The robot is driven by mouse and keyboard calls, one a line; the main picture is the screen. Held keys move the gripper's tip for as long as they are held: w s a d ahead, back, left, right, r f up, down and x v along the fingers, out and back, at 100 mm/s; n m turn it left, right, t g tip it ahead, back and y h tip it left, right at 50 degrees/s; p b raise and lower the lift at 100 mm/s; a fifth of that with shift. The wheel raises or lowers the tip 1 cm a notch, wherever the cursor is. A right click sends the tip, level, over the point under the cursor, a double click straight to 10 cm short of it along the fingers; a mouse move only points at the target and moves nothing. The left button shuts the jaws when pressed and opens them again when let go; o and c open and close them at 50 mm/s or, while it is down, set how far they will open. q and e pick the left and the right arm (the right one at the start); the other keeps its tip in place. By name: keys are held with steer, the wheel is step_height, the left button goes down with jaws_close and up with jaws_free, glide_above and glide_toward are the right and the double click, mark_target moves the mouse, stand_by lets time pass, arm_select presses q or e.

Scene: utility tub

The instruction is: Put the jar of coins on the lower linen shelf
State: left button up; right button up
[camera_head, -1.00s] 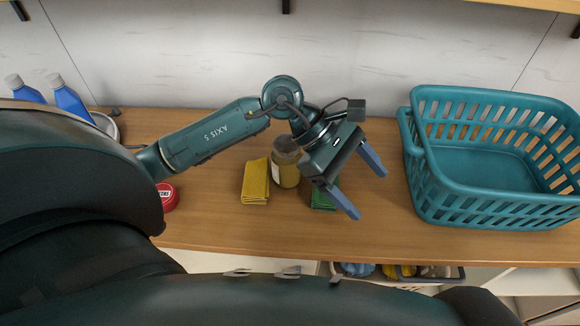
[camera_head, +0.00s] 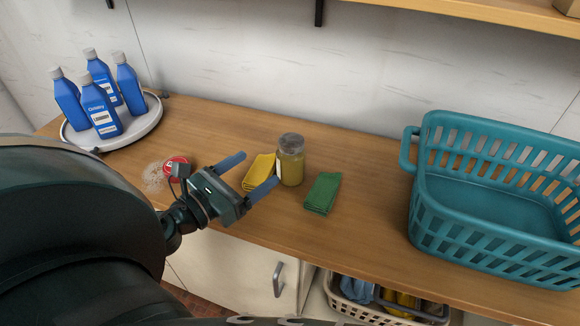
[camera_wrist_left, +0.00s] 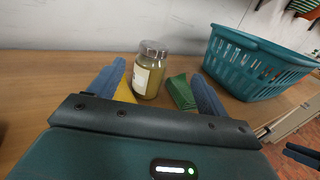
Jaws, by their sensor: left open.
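The jar of coins (camera_head: 291,160) stands upright on the wooden counter, glass with a grey lid, yellowish contents and a pale label. It stands between a folded yellow cloth and a folded green cloth. My left gripper (camera_head: 248,168) is open and empty, to the left of the jar and in front of the yellow cloth, its fingers directed toward the jar. In the left wrist view the jar (camera_wrist_left: 149,70) appears ahead, between the two blue fingers and apart from them. A wooden shelf (camera_head: 480,14) runs along the wall at the top right. My right gripper is not seen in the head view.
The yellow cloth (camera_head: 258,172) and green cloth (camera_head: 322,192) flank the jar. A teal basket (camera_head: 425,215) stands at right. Blue bottles (camera_head: 101,110) stand on a round tray (camera_head: 150,119) at back left. A red-lidded item (camera_head: 176,163) lies beside spilled powder. A basket sits below the counter.

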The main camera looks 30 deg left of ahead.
mark_target(282, 149)
arm_select(q)
steer(key=w+p, duration=0.1)
steer(key=w, duration=0.1)
steer(key=w+p, duration=0.1)
steer(key=w, duration=0.2)
steer(key=w+p, duration=0.2)
steer(key=shift+w+d+f, duration=0.1)
steer(key=shift+w+d, duration=0.15)
steer(key=shift+w, duration=0.05)
steer(key=w, duration=0.2)
steer(key=w+p, duration=0.1)
steer(key=w, duration=0.1)
steer(key=shift+w+d+f, duration=0.1)
steer(key=shift+d, duration=0.25)
steer(key=shift+w, duration=0.35)
steer(key=shift+w+f, duration=0.1)
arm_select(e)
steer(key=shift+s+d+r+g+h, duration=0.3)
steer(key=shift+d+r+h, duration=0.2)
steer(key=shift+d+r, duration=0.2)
arm_select(q)
steer(key=shift+c, duration=0.6)
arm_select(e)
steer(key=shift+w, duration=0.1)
